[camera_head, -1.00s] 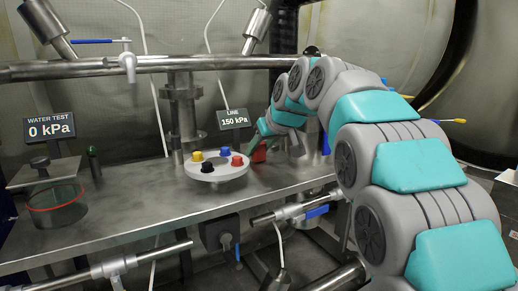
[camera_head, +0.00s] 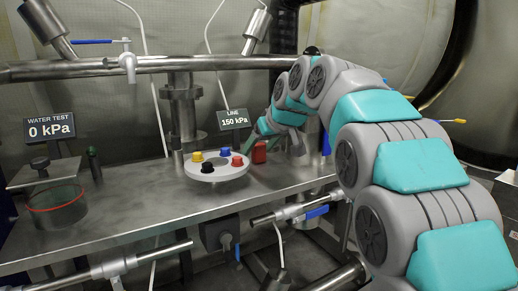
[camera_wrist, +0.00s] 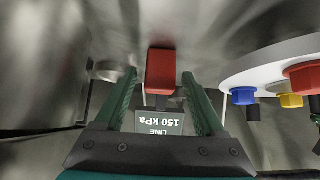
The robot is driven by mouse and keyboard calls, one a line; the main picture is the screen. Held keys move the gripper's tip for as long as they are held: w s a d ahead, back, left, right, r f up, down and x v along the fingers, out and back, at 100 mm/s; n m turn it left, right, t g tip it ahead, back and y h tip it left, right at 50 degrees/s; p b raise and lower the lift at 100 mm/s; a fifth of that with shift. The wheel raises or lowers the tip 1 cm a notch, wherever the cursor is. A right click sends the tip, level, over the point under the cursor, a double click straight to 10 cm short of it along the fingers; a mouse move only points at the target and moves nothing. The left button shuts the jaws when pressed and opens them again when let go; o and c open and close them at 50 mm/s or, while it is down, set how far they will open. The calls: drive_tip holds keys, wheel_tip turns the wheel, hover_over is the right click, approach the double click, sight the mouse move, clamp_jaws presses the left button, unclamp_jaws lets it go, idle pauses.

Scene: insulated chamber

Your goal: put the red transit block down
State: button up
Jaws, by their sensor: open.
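The red transit block (camera_head: 259,153) stands on the steel bench (camera_head: 130,205), just right of the round white plate (camera_head: 217,171). In the wrist view the block (camera_wrist: 161,68) lies between the tips of my gripper (camera_wrist: 159,76), with a gap on each side. The green fingers are spread and hold nothing. In the head view my gripper (camera_head: 267,130) is just above and beside the block, reaching in from the right. Part of the gripper is hidden by my arm there.
The white plate carries yellow, blue, red and black knobs or plugs. A sign reading LINE 150 kPa (camera_head: 233,119) stands behind it. A glass vessel (camera_head: 55,205) is at the left. Pipes run above and in front of the bench. The bench between vessel and plate is clear.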

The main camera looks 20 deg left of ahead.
drive_tip(key=v, duration=1.2)
drive_tip(key=s+d+f+m+g+h, duration=0.2)
drive_tip(key=s+d+f+m+h, duration=0.1)
drive_tip(key=s+d+f, duration=0.8)
drive_tip(key=s+d+f+m+g+h, duration=0.2)
drive_tip(key=s+d+f, duration=0.8)
drive_tip(key=d+f, duration=0.5)
drive_tip(key=f+m+g, duration=0.1)
drive_tip(key=m, duration=0.1)
drive_tip(key=shift+s+d+m+h, duration=0.3)
drive_tip(key=shift+s+d+h, duration=0.05)
drive_tip(key=shift+d+h, duration=0.05)
drive_tip(key=shift+o, duration=0.5)
drive_tip(key=s+d+f+m+g, duration=0.1)
drive_tip(key=s+d+f, duration=0.2)
drive_tip(key=s+f, duration=0.2)
drive_tip(key=s+d+f+m+g+h, duration=0.1)
drive_tip(key=s+d+f, duration=0.2)
drive_tip(key=s, duration=0.7)
drive_tip(key=shift+s+f+g, duration=0.3)
drive_tip(key=shift+s+f, duration=0.05)
drive_tip(key=shift+f, duration=0.55)
drive_tip(key=shift+c, duration=0.4)
